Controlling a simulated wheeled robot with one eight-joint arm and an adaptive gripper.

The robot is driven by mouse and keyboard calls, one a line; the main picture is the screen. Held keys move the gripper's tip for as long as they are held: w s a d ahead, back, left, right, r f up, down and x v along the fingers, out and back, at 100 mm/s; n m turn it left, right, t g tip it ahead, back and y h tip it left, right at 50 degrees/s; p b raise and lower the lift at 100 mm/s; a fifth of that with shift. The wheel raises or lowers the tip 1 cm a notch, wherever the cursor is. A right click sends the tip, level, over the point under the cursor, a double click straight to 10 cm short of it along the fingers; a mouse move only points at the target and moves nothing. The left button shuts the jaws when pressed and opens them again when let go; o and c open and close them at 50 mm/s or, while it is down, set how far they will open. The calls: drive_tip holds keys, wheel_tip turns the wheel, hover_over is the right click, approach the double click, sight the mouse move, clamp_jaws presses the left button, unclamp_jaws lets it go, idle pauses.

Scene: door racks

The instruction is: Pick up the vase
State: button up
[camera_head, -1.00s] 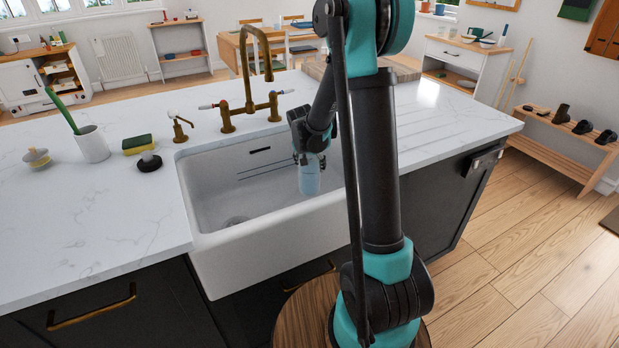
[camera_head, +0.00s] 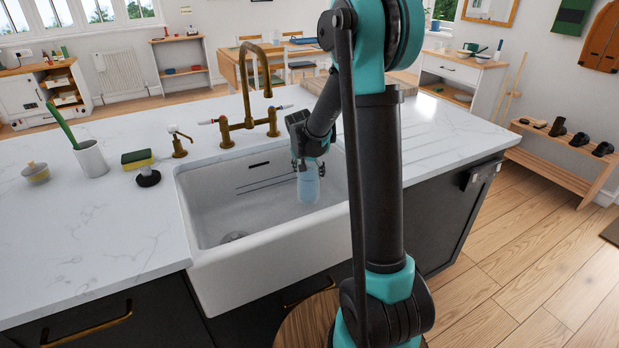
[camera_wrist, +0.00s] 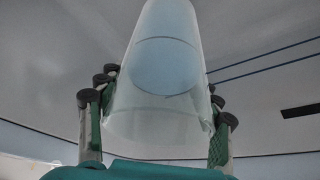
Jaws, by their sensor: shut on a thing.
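The vase (camera_head: 308,184) is a pale blue, see-through cylinder inside the white sink, below my gripper (camera_head: 307,164). In the wrist view the vase (camera_wrist: 165,70) fills the middle, with a finger of my gripper (camera_wrist: 158,118) on each side. The fingers are shut on the vase. It looks upright in the head view. Whether its base touches the sink floor I cannot tell.
A sponge (camera_head: 137,159), a dark round item (camera_head: 148,178) and a cup (camera_head: 91,159) stand left on the counter.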

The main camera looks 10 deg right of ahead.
wheel_tip(320, 180, up, 17)
drive_tip(key=shift+f, duration=0.2)
idle(0.8)
